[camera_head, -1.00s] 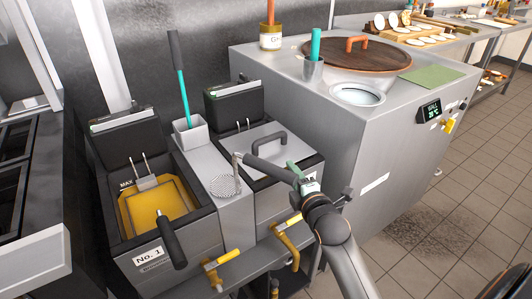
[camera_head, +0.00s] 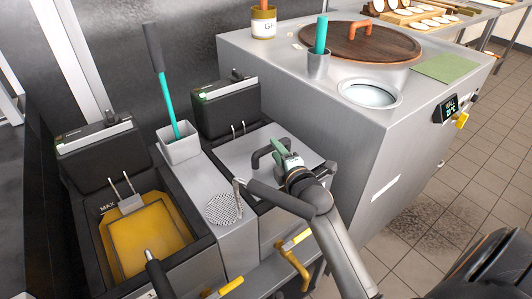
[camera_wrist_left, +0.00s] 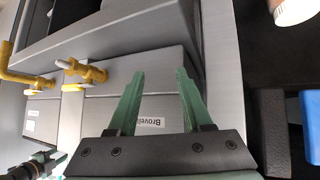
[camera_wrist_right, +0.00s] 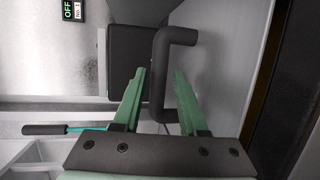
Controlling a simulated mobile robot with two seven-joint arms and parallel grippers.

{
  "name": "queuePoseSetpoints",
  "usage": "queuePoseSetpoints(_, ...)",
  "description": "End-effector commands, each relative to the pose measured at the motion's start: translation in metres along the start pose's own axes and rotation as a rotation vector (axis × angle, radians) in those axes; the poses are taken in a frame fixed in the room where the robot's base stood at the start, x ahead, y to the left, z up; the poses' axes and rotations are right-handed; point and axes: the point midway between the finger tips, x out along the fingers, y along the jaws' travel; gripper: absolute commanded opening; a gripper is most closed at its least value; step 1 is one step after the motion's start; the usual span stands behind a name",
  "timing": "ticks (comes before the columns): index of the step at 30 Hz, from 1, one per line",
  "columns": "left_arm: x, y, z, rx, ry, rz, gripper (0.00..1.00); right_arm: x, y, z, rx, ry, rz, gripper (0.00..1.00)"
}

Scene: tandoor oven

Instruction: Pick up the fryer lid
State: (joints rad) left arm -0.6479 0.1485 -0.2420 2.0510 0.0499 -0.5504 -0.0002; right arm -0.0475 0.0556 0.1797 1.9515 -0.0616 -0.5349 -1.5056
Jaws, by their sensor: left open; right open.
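The fryer lid (camera_head: 240,153) is a flat metal plate with a dark arched handle (camera_head: 262,151). It lies on the right-hand fryer. My right gripper (camera_head: 278,148) is at the handle, low over the lid. In the right wrist view the open fingers (camera_wrist_right: 160,74) lie on either side of the dark handle bar (camera_wrist_right: 160,88). Part of the lid is hidden behind my right arm in the head view. My left gripper (camera_wrist_left: 160,82) is open and empty in the left wrist view, facing the fryer fronts and yellow valves (camera_wrist_left: 82,72). I do not see it in the head view.
The left fryer (camera_head: 148,238) holds yellow oil and a basket. A skimmer (camera_head: 224,208) lies between the fryers, and a turquoise-handled tool (camera_head: 165,85) stands in a square holder (camera_head: 180,143). The tandoor oven with a wooden lid (camera_head: 360,44) stands at the right.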

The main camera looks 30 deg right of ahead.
Motion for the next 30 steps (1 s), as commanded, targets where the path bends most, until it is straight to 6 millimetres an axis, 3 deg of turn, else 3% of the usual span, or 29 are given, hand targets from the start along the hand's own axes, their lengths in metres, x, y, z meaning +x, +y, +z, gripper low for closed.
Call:
queuePoseSetpoints(13, 0.006, -0.002, 0.01, -0.002, -0.002, -0.003, 0.5, 0.052, 0.001, -0.001, 0.002, 0.0, 0.002, 0.42)
queuePoseSetpoints(23, 0.004, -0.002, 0.011, -0.003, -0.005, -0.004, 0.5, 0.059, 0.002, -0.001, 0.001, 0.001, 0.0, 0.42)
queuePoseSetpoints(30, 0.004, -0.002, 0.012, -0.004, -0.006, -0.005, 0.5, 0.059, 0.001, -0.001, 0.001, 0.001, 0.0, 0.17)
